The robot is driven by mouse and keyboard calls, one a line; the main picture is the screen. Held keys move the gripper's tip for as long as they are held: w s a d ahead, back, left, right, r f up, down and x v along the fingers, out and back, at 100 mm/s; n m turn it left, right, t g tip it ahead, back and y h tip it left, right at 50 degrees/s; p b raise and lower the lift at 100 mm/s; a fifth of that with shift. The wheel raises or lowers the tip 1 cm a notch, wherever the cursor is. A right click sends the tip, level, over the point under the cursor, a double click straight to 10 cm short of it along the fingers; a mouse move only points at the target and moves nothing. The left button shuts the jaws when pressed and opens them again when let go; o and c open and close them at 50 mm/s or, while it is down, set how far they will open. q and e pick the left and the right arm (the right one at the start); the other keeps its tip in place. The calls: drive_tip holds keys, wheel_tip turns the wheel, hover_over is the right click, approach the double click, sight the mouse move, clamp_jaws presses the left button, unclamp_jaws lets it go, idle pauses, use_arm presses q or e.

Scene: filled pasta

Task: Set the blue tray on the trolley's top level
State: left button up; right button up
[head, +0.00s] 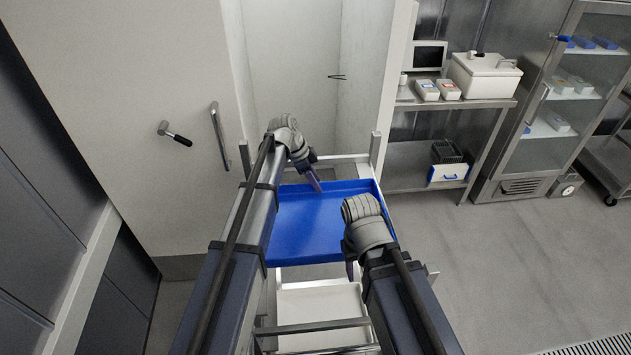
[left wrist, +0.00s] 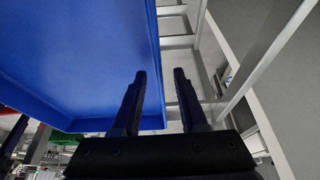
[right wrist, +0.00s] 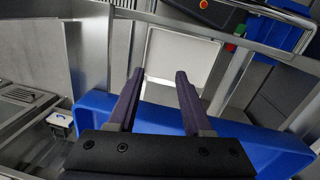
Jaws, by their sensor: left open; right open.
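The blue tray (head: 305,228) lies flat within the upper frame of the metal trolley (head: 376,150); whether it rests on the top level is hidden by my arms. My left gripper (head: 314,182) is open at the tray's far part. In the left wrist view its fingers (left wrist: 160,78) are by the edge of the blue tray (left wrist: 80,55), one finger overlapping the tray and one outside it. My right gripper (head: 352,268) is open near the tray's near right corner. In the right wrist view its fingers (right wrist: 160,75) cross the blue tray's side (right wrist: 150,120). Contact cannot be told.
A white tray (head: 322,305) sits lower in the trolley. A pale door (head: 110,90) with handles stands at left.

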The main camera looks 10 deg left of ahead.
wheel_tip(320, 180, up, 15)
drive_tip(key=p, duration=1.4)
drive_tip(key=shift+f, duration=0.1)
drive_tip(key=shift+s, duration=0.15)
